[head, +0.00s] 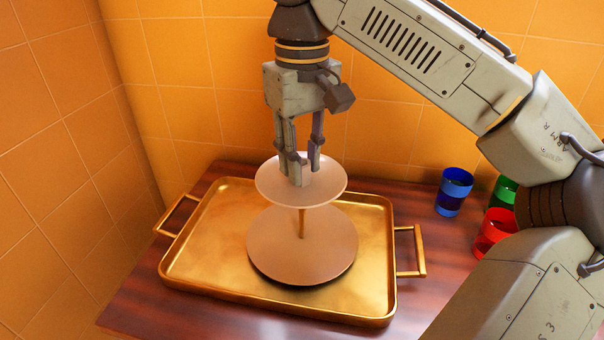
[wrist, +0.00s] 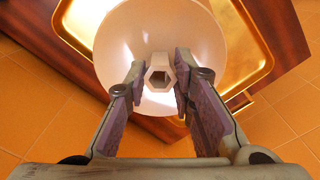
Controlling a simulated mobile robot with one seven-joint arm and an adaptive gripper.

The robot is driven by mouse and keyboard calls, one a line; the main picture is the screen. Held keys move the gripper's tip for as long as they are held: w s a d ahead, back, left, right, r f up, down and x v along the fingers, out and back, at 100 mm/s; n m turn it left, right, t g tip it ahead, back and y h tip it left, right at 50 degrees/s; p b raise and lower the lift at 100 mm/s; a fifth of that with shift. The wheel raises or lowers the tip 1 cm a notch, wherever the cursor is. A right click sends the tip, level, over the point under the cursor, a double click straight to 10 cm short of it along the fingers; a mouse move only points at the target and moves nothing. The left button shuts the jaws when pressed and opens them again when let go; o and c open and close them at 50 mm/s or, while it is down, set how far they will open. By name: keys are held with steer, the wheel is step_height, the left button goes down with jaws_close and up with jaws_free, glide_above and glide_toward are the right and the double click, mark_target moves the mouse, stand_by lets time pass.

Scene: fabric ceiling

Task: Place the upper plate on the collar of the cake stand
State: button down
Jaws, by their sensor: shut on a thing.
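The upper plate (head: 325,187) is a pale pinkish disc. It looks roughly level above the larger tan lower plate of the cake stand (head: 300,262). The stand's thin gold post (head: 301,222) shows between the two plates. My gripper (head: 298,170) points down and is shut on the upper plate's raised centre grip. In the wrist view a hollow six-sided grip (wrist: 158,73) stands at the plate's middle, between my fingertips (wrist: 160,78). The collar is hidden under the upper plate, so I cannot tell whether the plate touches it.
The stand is on a gold tray (head: 195,262) with side handles, on a dark wooden table (head: 140,305). Blue (head: 454,190), green (head: 503,192) and red (head: 492,232) cups stand at the right, near my arm. Orange tiled walls close the left and back.

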steer(key=shift+f, duration=1.45)
steer(key=shift+f, duration=0.15)
steer(key=c, duration=1.4)
jaws_free()
steer(key=shift+o, duration=0.2)
step_height(320, 180, up, 12)
steer(key=p, duration=0.2)
steer(key=shift+r, duration=0.2)
